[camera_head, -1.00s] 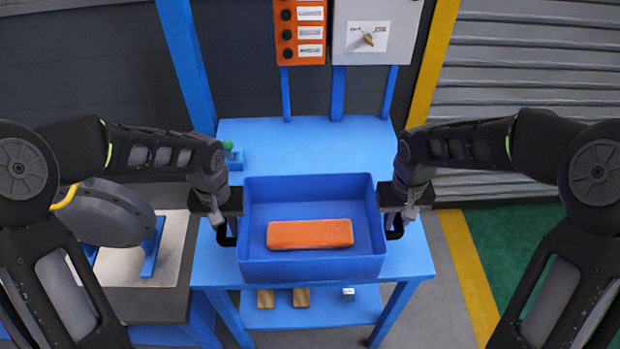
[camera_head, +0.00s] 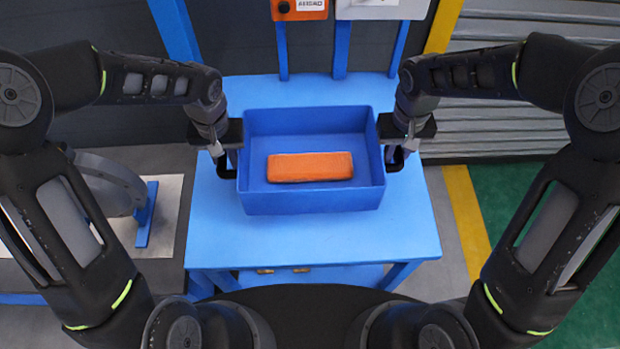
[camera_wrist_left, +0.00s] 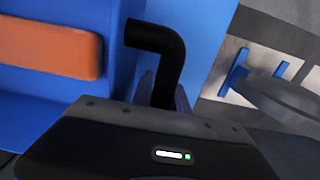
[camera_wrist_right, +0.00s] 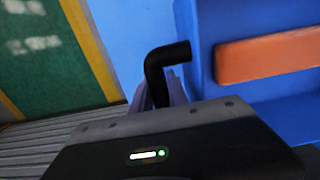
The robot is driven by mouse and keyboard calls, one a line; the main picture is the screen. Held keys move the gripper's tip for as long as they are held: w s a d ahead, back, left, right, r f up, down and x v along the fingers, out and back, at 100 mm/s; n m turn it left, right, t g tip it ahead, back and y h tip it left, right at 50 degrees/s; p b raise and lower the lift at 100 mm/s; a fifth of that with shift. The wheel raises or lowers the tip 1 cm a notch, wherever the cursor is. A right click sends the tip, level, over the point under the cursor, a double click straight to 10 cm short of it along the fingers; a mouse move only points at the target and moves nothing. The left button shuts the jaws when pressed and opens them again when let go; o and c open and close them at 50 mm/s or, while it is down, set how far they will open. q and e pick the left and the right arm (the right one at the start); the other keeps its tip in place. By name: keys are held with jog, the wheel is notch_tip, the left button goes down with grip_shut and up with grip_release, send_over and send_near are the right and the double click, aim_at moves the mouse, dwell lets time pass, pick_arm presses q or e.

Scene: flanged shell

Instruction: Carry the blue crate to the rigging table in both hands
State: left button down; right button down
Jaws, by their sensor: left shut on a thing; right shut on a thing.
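The blue crate (camera_head: 312,203) is open at the top and looks level in the head view, over the blue table (camera_head: 315,240). An orange block (camera_head: 310,167) lies flat inside it. My left gripper (camera_head: 224,160) is shut on the crate's black left handle, which shows in the left wrist view (camera_wrist_left: 165,50). My right gripper (camera_head: 398,156) is shut on the black right handle, which shows in the right wrist view (camera_wrist_right: 158,65). I cannot tell whether the crate's underside touches the tabletop; it is hidden.
Blue posts and an orange panel (camera_head: 299,8) beside a grey box (camera_head: 382,9) stand behind the table. A grey round machine (camera_head: 108,185) is at the left. Green floor (camera_head: 520,220) with a yellow stripe (camera_head: 466,215) lies at the right. Small items on the lower shelf are mostly hidden.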

pick_arm(q)
jog(key=shift+f, duration=0.1)
pick_arm(e)
jog(key=shift+f, duration=0.1)
